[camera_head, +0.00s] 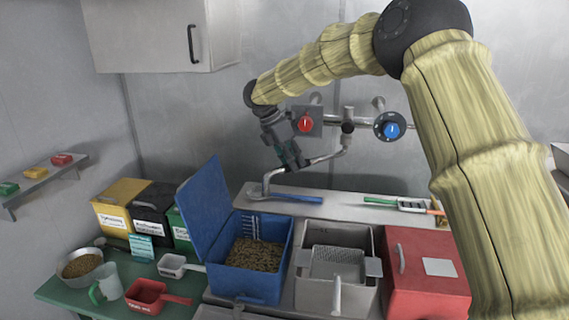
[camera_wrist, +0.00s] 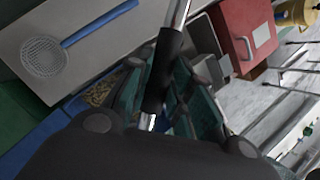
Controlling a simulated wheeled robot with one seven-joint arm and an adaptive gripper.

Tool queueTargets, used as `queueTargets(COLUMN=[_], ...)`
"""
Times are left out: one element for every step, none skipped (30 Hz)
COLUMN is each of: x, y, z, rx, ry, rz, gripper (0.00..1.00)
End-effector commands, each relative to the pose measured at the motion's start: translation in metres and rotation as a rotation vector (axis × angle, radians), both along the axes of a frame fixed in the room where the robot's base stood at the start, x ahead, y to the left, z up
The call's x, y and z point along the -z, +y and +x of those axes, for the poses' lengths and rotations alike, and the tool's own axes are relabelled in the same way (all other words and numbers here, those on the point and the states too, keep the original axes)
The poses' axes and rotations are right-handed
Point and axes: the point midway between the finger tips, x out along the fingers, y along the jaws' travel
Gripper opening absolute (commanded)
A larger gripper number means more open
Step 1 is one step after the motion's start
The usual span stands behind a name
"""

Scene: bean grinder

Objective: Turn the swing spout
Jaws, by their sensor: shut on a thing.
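The swing spout (camera_head: 328,157) is a chrome pipe that comes down from the wall faucet and runs to the left, with its outlet bent down at the left end. In the wrist view its dark sleeve (camera_wrist: 163,65) lies between my teal fingers, with bare chrome above and below. My gripper (camera_head: 293,157) is shut on the spout's arm, between pivot and outlet. The outlet end is above the back ledge, behind the blue bin. The red knob (camera_head: 305,124) and blue knob (camera_head: 391,127) sit on the wall to either side of the pivot.
Below stand an open blue bin of brown pellets (camera_head: 255,255), a grey basin (camera_head: 335,265) with a strainer and a red box (camera_head: 425,270). A blue-handled skimmer (camera_head: 290,198) lies on the back ledge. Labelled boxes (camera_head: 122,205) and scoops stand at left.

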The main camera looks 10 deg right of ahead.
Motion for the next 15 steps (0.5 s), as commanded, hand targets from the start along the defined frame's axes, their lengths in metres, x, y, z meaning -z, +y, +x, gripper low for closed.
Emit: queueTargets(x=[-0.0002, -0.0003, -0.0003, -0.0003, -0.0004, -0.0003, -0.0004, -0.0004, -0.0004, -0.0004, -0.0005, -0.0005, -0.0005, -0.0004, -0.0003], y=[-0.0017, -0.0018, -0.0018, -0.0018, -0.0018, -0.0017, -0.0016, -0.0015, -0.0014, -0.0013, -0.0013, -0.0010, -0.0008, -0.0004, 0.0000], z=[0.0002, 0.0003, 0.0002, 0.0003, 0.0003, 0.0002, 0.0003, 0.0003, 0.0004, 0.0003, 0.0004, 0.0004, 0.0004, 0.0005, 0.0005], rx=[0.003, 0.004, 0.004, 0.004, 0.004, 0.004, 0.003, 0.003, 0.003, 0.003, 0.003, 0.002, 0.002, 0.002, 0.001], ry=[0.000, 0.000, 0.000, 0.000, 0.000, 0.000, 0.000, 0.000, 0.000, 0.000, 0.000, 0.000, 0.000, 0.000, -0.001], rz=[-0.001, -0.001, -0.001, -0.001, -0.001, -0.001, 0.000, 0.000, 0.000, 0.000, 0.000, -0.001, 0.000, 0.000, -0.001], gripper=[0.00, 0.00, 0.00, 0.00, 0.00, 0.00, 0.00, 0.00, 0.00, 0.26, 0.31, 0.38, 0.43, 0.43, 0.43])
